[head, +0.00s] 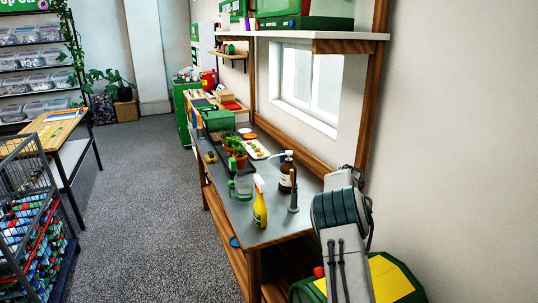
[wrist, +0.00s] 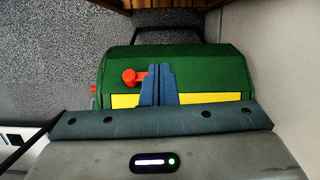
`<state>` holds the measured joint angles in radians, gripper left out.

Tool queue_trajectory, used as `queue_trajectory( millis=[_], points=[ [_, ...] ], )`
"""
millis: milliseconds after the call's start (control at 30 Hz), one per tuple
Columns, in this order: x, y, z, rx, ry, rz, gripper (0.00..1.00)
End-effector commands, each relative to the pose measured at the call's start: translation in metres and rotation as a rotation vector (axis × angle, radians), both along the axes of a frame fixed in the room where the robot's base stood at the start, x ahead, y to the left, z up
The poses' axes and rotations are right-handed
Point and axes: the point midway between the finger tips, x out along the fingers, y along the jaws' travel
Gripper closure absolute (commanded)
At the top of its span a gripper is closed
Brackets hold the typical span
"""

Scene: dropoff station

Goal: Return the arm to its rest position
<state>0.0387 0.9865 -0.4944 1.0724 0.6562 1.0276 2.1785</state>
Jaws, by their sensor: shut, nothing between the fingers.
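My gripper (wrist: 159,72) shows in the wrist view, with its two blue fingers side by side and closed together. Nothing is held between them. In the head view my grey arm is folded at the lower right, beside the near end of the workbench (head: 258,233) and close to the right wall. The fingers cannot be made out in the head view.
On the bench stand a yellow spray bottle (head: 259,205), a brown pump bottle (head: 286,174), potted plants (head: 237,153) and a green box (head: 218,121). A wire cage (head: 22,160) stands at left. The grey floor (head: 145,220) between is clear.

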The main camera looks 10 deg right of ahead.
Motion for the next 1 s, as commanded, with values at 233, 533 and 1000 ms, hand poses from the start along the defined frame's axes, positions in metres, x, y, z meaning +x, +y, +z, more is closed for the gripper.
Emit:
queue_trajectory(
  millis=[233, 533, 1000],
  points=[
    [-0.042, 0.018, 0.070, -0.045, -0.057, 0.306, 1.00],
    [-0.122, 0.058, 0.141, -0.140, -0.133, 0.800, 1.00],
    [-0.277, 0.126, 0.195, -0.388, -0.234, 1.662, 1.00]
  ],
)
